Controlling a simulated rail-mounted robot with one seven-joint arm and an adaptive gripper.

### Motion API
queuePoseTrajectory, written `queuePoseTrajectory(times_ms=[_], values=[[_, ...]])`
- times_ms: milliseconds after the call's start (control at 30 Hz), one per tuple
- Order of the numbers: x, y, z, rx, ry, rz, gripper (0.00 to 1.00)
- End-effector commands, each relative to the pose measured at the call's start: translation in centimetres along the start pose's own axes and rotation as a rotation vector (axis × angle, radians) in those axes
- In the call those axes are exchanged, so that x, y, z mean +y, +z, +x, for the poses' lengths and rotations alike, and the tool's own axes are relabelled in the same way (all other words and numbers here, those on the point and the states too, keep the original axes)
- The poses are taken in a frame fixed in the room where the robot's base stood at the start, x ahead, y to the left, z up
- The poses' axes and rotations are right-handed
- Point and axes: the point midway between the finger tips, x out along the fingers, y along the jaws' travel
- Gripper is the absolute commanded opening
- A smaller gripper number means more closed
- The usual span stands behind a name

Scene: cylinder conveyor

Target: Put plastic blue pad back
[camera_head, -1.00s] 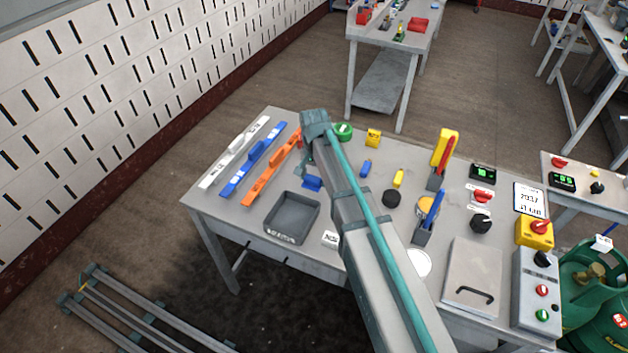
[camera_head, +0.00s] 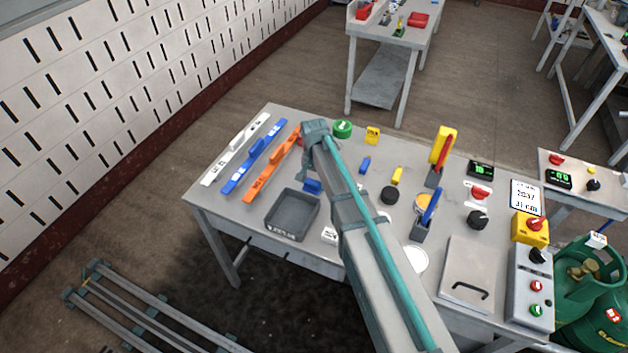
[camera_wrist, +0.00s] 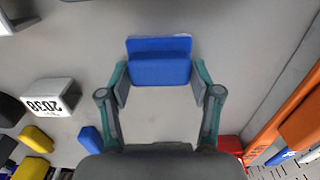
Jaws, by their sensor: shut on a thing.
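The blue pad (camera_wrist: 160,62) is a small stepped plastic block. In the wrist view it sits between the two finger pads of my gripper (camera_wrist: 160,92), which touch it at its sides. In the head view the pad (camera_head: 312,186) shows just right of the grey tray and below my gripper (camera_head: 304,176). My arm hides part of the gripper there. The pad appears on or very close to the table top; I cannot tell whether it is lifted.
An open grey tray (camera_head: 292,215) stands left of the pad. White, blue (camera_head: 255,157) and orange (camera_head: 272,172) bars lie at the table's left.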

Motion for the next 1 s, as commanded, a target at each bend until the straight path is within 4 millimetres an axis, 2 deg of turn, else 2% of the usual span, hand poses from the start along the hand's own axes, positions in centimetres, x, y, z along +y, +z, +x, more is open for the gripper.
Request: queuePoseTrajectory(times_ms=[33,167,467,667,833,1000], values=[[0.0,0.0,0.1,0.000,0.000,0.000,0.69],[0.0,0.0,0.0,0.000,0.000,0.000,0.89],[0.0,0.0,0.0,0.000,0.000,0.000,0.89],[0.0,0.0,-0.7,0.001,-0.001,0.000,0.89],[0.0,0.0,-2.6,0.003,-0.002,0.000,0.89],[0.0,0.0,-5.5,0.003,-0.002,0.000,0.89]])
